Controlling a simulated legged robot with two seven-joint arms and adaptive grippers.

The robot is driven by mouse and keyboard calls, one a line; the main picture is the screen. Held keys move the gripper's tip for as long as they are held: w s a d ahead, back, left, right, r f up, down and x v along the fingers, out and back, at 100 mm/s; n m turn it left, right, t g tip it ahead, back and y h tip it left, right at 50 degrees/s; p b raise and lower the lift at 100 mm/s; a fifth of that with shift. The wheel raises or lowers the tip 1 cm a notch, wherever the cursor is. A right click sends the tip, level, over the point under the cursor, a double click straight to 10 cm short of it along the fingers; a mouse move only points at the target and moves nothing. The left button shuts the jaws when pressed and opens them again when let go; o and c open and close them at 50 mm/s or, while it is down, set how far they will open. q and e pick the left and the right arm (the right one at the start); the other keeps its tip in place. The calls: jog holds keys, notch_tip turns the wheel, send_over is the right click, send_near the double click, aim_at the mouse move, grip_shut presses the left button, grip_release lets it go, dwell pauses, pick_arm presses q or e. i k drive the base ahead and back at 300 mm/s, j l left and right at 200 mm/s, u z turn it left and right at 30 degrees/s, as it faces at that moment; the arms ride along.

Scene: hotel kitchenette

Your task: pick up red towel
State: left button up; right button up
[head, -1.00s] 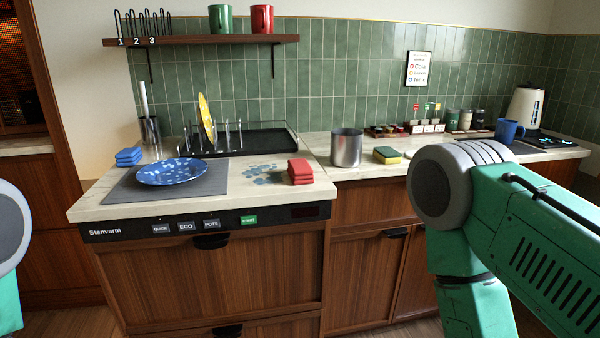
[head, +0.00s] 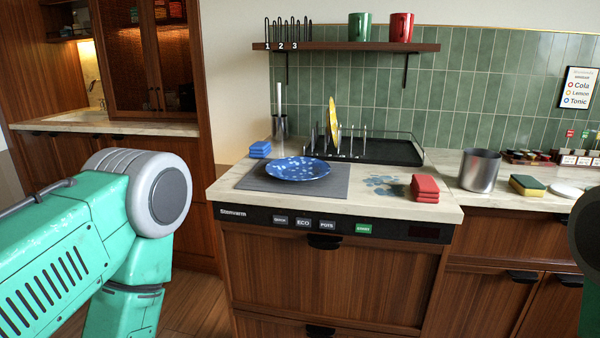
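The red towel (head: 425,188) is a small folded stack near the front right corner of the counter above the dishwasher. A blue-grey wet patch lies on the counter just left of it. My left arm comes in at the lower left, well away from the towel, and its gripper is out of the picture. Only a dark part of my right arm shows at the right edge, and its gripper is out of the picture too.
A speckled blue plate (head: 298,169) lies on a grey mat (head: 254,182), with a folded blue towel (head: 260,149) behind. A dish rack with a yellow plate (head: 333,124) stands at the back. A metal pot (head: 479,171) and a sponge (head: 527,186) stand right of the red towel.

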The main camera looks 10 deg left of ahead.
aim_at(425, 189)
jog(key=u, duration=0.4)
jog(key=i+l+u, duration=0.1)
jog(key=l+u, duration=1.15)
jog(key=k+l+u, duration=0.1)
jog(key=l+u, duration=0.3)
jog(key=j, duration=0.1)
